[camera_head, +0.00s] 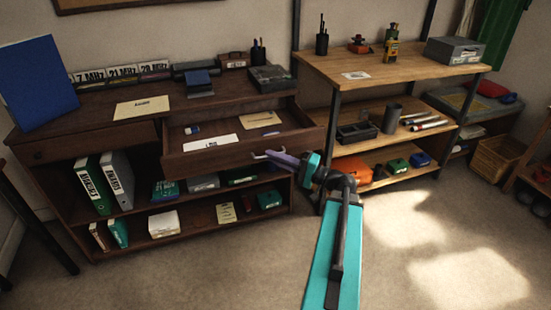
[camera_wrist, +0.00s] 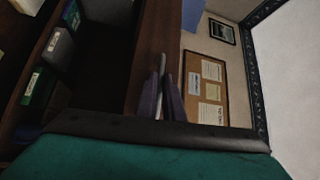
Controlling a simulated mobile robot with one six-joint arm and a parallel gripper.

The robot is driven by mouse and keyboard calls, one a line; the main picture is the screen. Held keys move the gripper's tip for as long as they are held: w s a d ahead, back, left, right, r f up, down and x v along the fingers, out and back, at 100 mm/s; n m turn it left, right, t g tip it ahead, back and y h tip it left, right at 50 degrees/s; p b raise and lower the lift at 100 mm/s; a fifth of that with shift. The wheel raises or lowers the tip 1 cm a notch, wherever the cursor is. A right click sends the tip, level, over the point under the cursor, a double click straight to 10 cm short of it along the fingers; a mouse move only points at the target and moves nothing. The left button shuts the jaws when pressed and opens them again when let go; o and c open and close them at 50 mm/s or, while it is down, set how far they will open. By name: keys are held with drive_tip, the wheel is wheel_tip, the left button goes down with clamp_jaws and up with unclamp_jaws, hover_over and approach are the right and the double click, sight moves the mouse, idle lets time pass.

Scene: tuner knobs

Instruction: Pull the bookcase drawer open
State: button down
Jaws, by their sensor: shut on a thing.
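The dark brown bookcase (camera_head: 60,150) stands against the wall at the left. Its drawer (camera_head: 215,161) is pulled out, and the inside shows white and tan papers and a small blue-and-white item. My gripper (camera_head: 278,158) is at the drawer front, shut on the pale bar handle (camera_head: 259,155). The handle is partly hidden by the purple fingers. In the wrist view, the fingers (camera_wrist: 161,100) close around the light handle (camera_wrist: 161,68) beside the brown drawer front.
Binders (camera_head: 103,185) and boxes fill the lower shelves, below the drawer. A wooden workbench (camera_head: 400,72) with tools stands close by on the right. The carpet in front (camera_head: 200,275) is clear.

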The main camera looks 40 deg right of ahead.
drive_tip(key=shift+d, duration=0.15)
drive_tip(key=c, duration=1.9)
unclamp_jaws()
drive_tip(key=v, duration=1.3)
drive_tip(key=shift+s, duration=0.35)
drive_tip(key=shift+f, duration=0.15)
